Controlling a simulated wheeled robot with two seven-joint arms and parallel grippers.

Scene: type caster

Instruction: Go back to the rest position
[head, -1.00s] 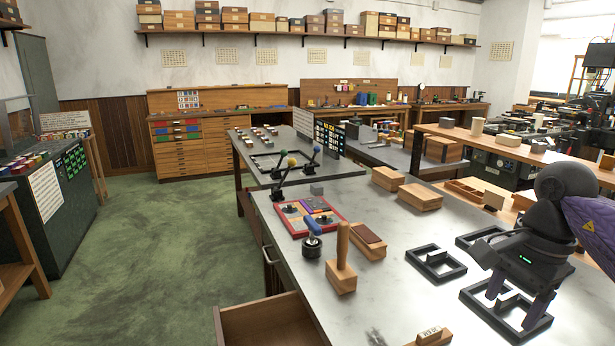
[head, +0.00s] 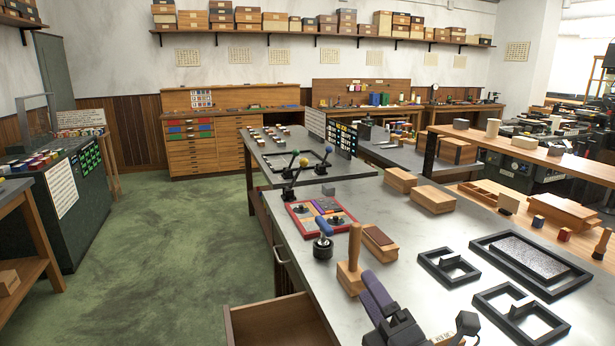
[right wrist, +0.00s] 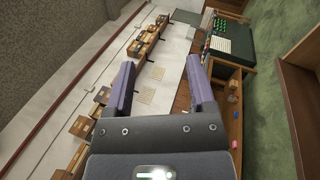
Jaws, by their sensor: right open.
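My right gripper (head: 369,288) shows at the bottom middle of the head view, over the near part of the metal-topped workbench (head: 330,270). Its purple fingers point up and to the left in the picture. In the right wrist view both fingers (right wrist: 160,64) stand apart with nothing between them. Beyond them are the wall, the shelf and the cabinets. My left gripper is in neither view.
The wooden-handled stamp (head: 352,260) and blue-handled tool (head: 323,240) stand close to my right gripper in the picture. Black frames (head: 478,268) lie to the right. An open drawer (head: 280,322) juts out at the front. Green floor lies clear on the left.

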